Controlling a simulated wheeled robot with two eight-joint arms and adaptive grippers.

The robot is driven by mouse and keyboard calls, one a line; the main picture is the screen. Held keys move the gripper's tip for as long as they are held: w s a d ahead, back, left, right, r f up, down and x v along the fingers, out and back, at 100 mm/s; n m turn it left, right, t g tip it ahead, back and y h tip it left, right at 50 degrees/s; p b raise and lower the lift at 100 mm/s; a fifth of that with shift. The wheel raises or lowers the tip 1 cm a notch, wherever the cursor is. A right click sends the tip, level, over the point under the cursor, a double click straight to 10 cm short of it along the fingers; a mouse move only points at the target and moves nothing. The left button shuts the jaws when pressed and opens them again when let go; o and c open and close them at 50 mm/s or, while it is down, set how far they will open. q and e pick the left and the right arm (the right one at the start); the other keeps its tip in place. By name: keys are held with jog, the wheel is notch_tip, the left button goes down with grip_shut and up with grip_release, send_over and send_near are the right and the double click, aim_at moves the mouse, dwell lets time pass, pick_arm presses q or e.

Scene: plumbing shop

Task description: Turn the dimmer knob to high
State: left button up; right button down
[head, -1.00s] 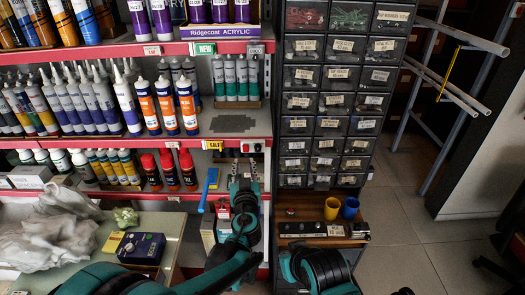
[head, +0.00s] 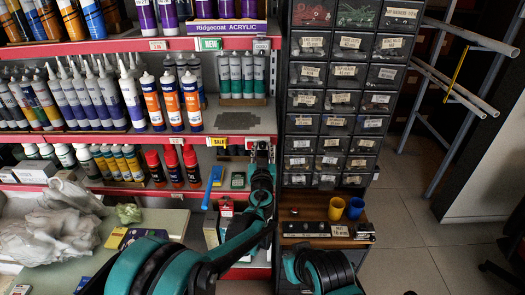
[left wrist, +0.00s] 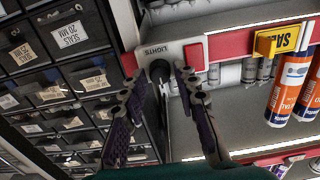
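The dimmer knob (left wrist: 159,70) is a dark round knob on a pale plate marked LIGHTS (left wrist: 155,50), on the shelf edge in the left wrist view. A red square (left wrist: 194,56) is on the plate to its right. My left gripper (left wrist: 157,80) is open, with one finger on each side of the knob and visible gaps; I cannot tell the exact depth. In the head view my left gripper (head: 260,153) is up at the shelf edge and hides the knob. The knob's setting cannot be read. Only part of my right arm shows, not its gripper.
A black drawer cabinet (head: 331,100) stands right of the red-edged shelf (head: 120,142). Spray cans, tubes and bottles fill the shelves. A yellow SALE tag (left wrist: 281,41) is right of the plate. Yellow (head: 336,208) and blue (head: 355,208) cups stand on a wooden surface below.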

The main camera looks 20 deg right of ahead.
pick_arm(q)
grip_shut()
